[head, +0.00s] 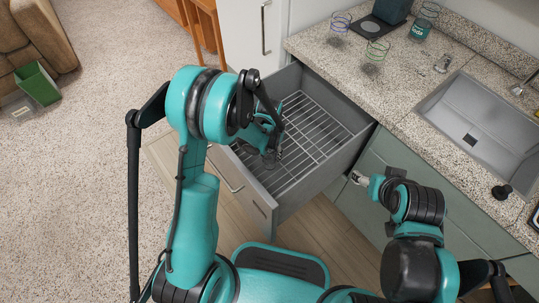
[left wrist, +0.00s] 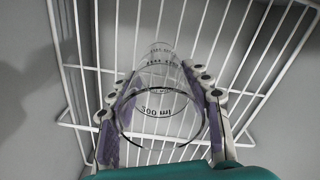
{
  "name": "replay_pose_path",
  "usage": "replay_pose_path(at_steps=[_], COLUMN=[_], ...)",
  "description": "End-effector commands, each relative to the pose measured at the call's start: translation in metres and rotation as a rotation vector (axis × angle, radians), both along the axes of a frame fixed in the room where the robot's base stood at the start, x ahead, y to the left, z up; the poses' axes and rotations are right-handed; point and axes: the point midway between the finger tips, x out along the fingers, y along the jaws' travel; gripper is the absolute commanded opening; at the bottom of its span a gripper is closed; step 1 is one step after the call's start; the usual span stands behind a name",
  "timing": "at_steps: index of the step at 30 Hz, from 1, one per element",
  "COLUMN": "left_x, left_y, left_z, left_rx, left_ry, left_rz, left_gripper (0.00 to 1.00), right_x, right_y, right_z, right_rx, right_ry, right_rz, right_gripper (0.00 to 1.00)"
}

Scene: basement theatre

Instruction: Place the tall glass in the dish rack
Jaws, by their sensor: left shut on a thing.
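My left gripper (head: 272,150) is inside the pulled-out drawer, over the white wire dish rack (head: 318,133). In the left wrist view my left gripper (left wrist: 165,115) is shut on the tall glass (left wrist: 160,92), with a finger on each side. The glass is clear, with dark marks reading 300 ml, and points away from the wrist camera towards the rack wires (left wrist: 205,30). I cannot tell whether it touches the wires. In the head view the glass is mostly lost behind the gripper. My right gripper (head: 358,178) is by the drawer's right side; its fingers are too small to read.
The grey drawer (head: 262,196) has raised walls around the rack. A green bin (head: 37,83) stands on the carpet at far left.

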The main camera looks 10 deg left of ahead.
Motion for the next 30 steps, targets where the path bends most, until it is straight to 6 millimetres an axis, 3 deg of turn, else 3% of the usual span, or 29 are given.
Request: replay_pose_path(at_steps=[9,10,12,23,30], left_x=[0.000,0.000,0.000,0.000,0.000], left_y=[0.000,0.000,0.000,0.000,0.000], left_z=[-0.003,-0.003,-0.002,0.003,0.047], left_rx=[0.000,0.000,0.000,0.000,0.000], left_ry=[0.000,0.000,0.000,0.000,0.000], left_rz=[0.000,0.000,0.000,0.000,0.000], left_gripper=[0.11,0.57,0.70,0.70,0.70], right_x=[0.000,0.000,0.000,0.000,0.000], right_y=[0.000,0.000,0.000,0.000,0.000], right_z=[-0.002,-0.001,-0.001,0.003,0.023], right_rx=[0.000,0.000,0.000,0.000,0.000], right_ry=[0.000,0.000,0.000,0.000,0.000], right_rz=[0.000,0.000,0.000,0.000,0.000], right_gripper=[0.67,0.67,0.67,0.67,0.67])
